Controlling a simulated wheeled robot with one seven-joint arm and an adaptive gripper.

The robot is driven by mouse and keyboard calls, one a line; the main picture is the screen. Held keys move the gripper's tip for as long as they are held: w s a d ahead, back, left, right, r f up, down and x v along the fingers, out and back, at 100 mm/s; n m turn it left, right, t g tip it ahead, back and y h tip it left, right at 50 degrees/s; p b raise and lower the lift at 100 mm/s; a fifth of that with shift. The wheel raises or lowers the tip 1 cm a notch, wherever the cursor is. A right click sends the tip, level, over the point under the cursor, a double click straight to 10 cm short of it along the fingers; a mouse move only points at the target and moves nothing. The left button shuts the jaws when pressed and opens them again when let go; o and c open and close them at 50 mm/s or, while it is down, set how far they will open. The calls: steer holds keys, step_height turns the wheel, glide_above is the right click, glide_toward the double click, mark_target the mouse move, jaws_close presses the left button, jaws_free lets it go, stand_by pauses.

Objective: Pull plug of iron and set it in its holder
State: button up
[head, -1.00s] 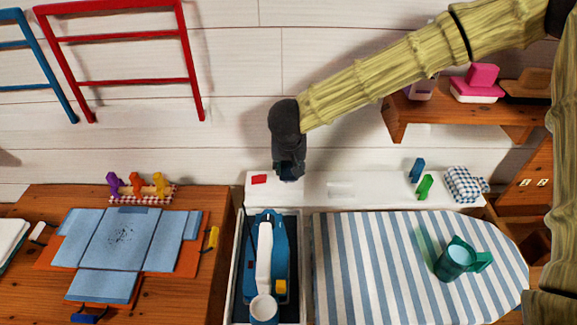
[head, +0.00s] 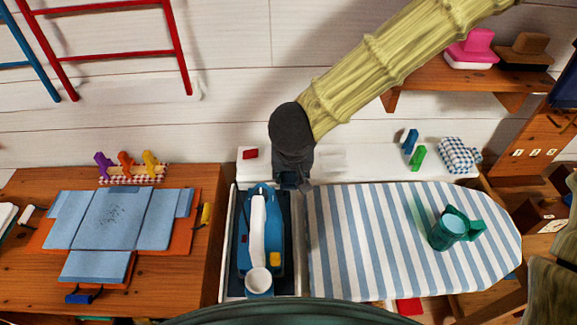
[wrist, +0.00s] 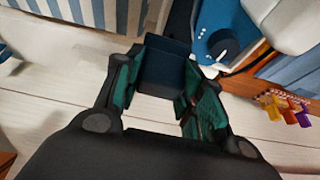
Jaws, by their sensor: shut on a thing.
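My gripper (head: 292,184) is shut on a dark blue block, which looks like the plug; the block (wrist: 165,72) shows between the fingers in the wrist view. In the head view my gripper hangs over the front edge of the white ledge, just above the back right of the iron's tray, and mostly hides the plug. The blue and white iron (head: 258,225) lies in a white-rimmed dark tray (head: 226,270) left of the ironing board. Its blue body (wrist: 222,28) also shows at the upper right of the wrist view. No cord can be made out.
The white ledge (head: 350,170) behind holds a red piece (head: 250,153), blue and green pegs and a checked cloth (head: 458,155). A wooden desk (head: 190,270) stands left. A shelf (head: 425,85) hangs upper right.

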steer(key=w+d+r+p, duration=0.2)
steer(key=w+d+p, duration=0.8)
steer(key=w+d, duration=0.3)
steer(key=shift+w+d+r, duration=0.3)
steer(key=shift+w, duration=0.35)
steer(key=shift+f, duration=0.1)
steer(key=shift+f+b, duration=3.85)
steer(key=shift+b, duration=0.35)
steer(key=shift+f+b, duration=0.35)
steer(key=shift+f, duration=0.4)
steer(key=shift+f, duration=0.15)
steer(key=o, duration=1.1)
